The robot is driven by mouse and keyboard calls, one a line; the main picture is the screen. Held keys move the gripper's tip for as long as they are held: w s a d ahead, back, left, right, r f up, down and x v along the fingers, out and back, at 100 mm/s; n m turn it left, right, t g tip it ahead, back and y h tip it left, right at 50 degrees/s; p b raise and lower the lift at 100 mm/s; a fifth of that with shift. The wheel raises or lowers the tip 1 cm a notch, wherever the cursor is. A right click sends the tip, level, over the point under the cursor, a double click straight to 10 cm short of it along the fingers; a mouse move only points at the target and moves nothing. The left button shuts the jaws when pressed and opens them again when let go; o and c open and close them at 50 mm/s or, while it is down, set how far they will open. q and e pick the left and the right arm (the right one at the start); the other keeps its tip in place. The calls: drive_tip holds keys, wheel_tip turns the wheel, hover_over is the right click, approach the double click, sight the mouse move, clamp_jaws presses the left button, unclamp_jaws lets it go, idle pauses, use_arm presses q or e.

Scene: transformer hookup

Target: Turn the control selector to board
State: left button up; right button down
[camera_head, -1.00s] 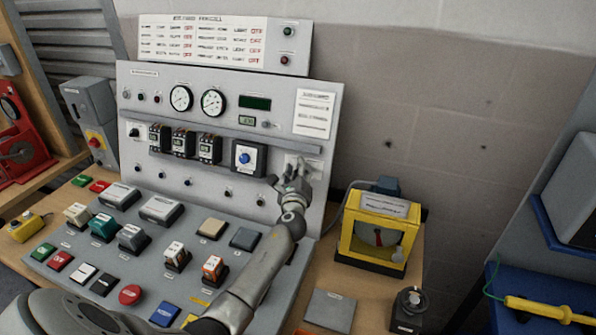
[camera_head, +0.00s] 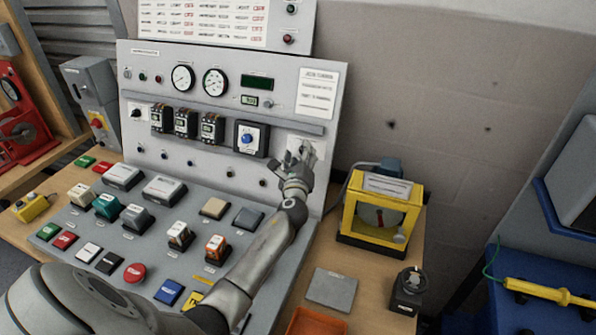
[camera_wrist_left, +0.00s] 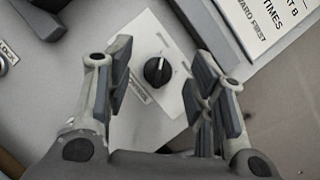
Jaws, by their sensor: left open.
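A black selector knob (camera_wrist_left: 157,71) with a pale pointer mark sits on a white plate (camera_wrist_left: 150,108) in the left wrist view. The mark points roughly up in that picture. A label beside the knob is too small to read. My left gripper (camera_wrist_left: 160,82) is open, with its two fingers on either side of the knob in the picture and nothing between them. Whether they reach its depth is unclear. In the head view my left gripper (camera_head: 294,160) is at the panel's right side, in front of the white plate (camera_head: 314,146), and hides the knob. My right gripper is not in view.
A blue knob on a black square (camera_head: 248,138) lies left of my gripper on the upright panel. A notice card (camera_head: 316,92) is above. A yellow-framed meter (camera_head: 378,208) stands to the right. Buttons and switches cover the sloping desk (camera_head: 190,215) below my arm.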

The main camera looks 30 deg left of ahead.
use_arm(q)
drive_tip(key=v, duration=1)
